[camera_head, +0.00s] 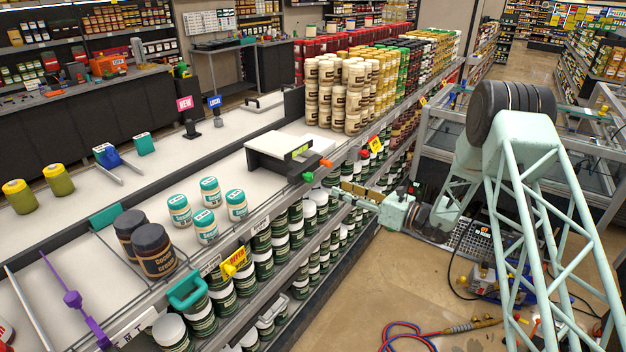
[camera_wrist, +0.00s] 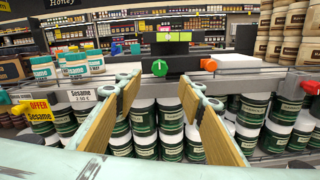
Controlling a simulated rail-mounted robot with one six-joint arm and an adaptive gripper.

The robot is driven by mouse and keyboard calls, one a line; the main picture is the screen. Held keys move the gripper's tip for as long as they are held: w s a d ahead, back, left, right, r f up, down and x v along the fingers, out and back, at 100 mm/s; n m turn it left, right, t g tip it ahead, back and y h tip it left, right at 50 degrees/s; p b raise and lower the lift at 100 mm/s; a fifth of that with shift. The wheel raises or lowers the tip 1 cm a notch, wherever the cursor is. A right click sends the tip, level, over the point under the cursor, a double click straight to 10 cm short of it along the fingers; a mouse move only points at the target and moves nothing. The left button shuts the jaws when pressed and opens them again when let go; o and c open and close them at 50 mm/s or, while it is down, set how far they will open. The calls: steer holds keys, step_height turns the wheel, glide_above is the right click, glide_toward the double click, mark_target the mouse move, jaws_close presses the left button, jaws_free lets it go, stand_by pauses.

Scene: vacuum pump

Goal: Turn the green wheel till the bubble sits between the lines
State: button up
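The green wheel (camera_wrist: 160,68) faces my wrist camera on the front edge of a shelf-top device; a pale mark shows on it. It also shows in the head view (camera_head: 308,177). Above it, the device's pale box (camera_head: 275,146) carries a small yellow-green strip (camera_head: 299,150), which looks like the bubble vial. The strip also shows in the wrist view (camera_wrist: 173,37), with a pale patch between greener ends. I cannot make out the bubble against the lines. My gripper (camera_wrist: 161,84) is open and empty, its tan-padded fingers spread either side of the wheel, lower in the picture and apart from it.
An orange knob (camera_wrist: 208,64) sits right of the wheel. A metal rail (camera_wrist: 240,78) runs along the shelf edge. Sesame jars (camera_wrist: 77,66) stand on the left, cream jars (camera_head: 340,95) on the right. Green-labelled jars (camera_wrist: 170,115) fill the shelf below.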

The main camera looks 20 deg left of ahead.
mark_target(312, 178)
steer(key=shift+x, duration=6.75)
steer(key=c, duration=0.8)
